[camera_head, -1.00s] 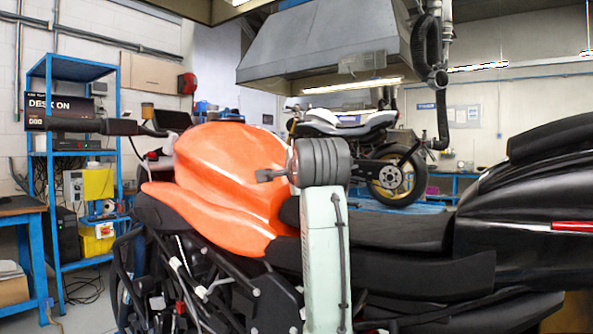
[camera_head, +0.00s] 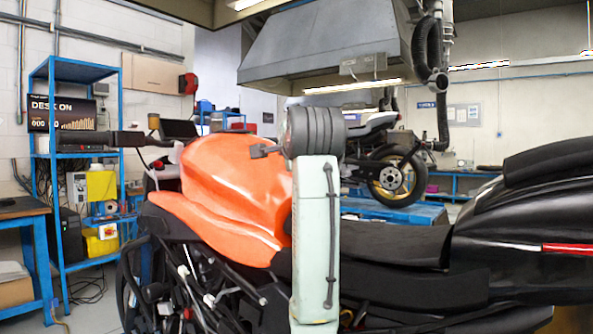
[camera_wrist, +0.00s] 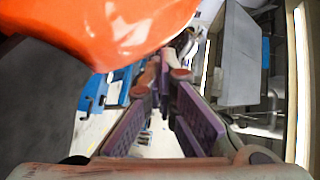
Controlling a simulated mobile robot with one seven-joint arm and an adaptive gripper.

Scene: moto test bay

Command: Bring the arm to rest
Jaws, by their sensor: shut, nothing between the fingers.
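My gripper (camera_wrist: 166,70) shows in the wrist view with its two purple-padded fingers running up the middle, shut and empty. An orange motorcycle tank (camera_wrist: 110,25) fills the upper left of that view, close beside the fingers. In the head view my arm stands upright in front of the motorcycle, a pale link topped by a dark ribbed joint. A small dark part sticks out left from that joint, in front of the orange tank (camera_head: 225,180). I cannot tell the fingers there.
The black seat (camera_head: 395,245) and tail (camera_head: 530,215) extend right of my arm. A handlebar (camera_head: 110,138) reaches left. A blue shelf (camera_head: 75,70) and bench stand at left. An extraction hood (camera_head: 325,50) hangs behind, above a second motorcycle (camera_head: 390,175).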

